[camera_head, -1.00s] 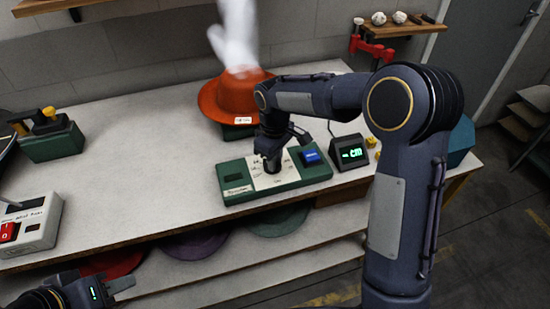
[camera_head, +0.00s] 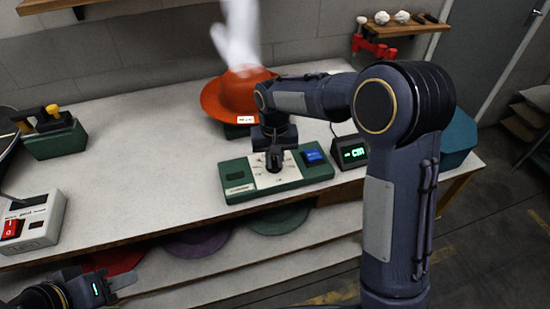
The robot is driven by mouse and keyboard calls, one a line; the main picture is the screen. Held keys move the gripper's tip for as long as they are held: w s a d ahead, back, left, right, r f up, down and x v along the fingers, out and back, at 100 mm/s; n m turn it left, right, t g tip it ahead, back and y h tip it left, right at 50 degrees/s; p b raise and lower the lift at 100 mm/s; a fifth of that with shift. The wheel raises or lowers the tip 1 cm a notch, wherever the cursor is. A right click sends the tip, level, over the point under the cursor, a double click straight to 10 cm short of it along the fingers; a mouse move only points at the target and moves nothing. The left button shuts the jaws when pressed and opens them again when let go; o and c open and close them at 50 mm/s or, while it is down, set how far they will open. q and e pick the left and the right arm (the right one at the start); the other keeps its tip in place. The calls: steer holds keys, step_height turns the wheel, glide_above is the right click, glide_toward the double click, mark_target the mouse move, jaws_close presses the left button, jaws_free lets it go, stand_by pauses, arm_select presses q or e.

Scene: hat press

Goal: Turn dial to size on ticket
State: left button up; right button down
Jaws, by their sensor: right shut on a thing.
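A green control box (camera_head: 237,190) with a pale dial plate (camera_head: 291,172) and a blue button (camera_head: 313,156) sits near the front of the white bench. My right gripper (camera_head: 274,166) points down over the plate and is shut on the dial, which is mostly hidden by the fingers. An orange hat (camera_head: 226,97) stands behind the box with a small white ticket (camera_head: 246,119) on its brim; its writing is too small to read. A small display (camera_head: 352,152) beside the box shows green "cm". My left gripper (camera_head: 118,282) is low at the front left, its fingers apart and empty.
A white box with a red switch (camera_head: 12,229) stands at the bench's left front. A green block with a black and yellow handle (camera_head: 55,138) is behind it. White steam rises above the hat. Several hats lie on the shelf below. The bench's left middle (camera_head: 150,150) is clear.

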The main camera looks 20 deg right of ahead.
mark_target(274, 163)
steer(key=shift+r+m, duration=0.1)
steer(key=shift+m, duration=0.5)
steer(key=c, duration=1.4)
jaws_free()
steer(key=shift+o, duration=0.2)
step_height(274, 163, up, 7)
steer(key=shift+r, duration=0.4)
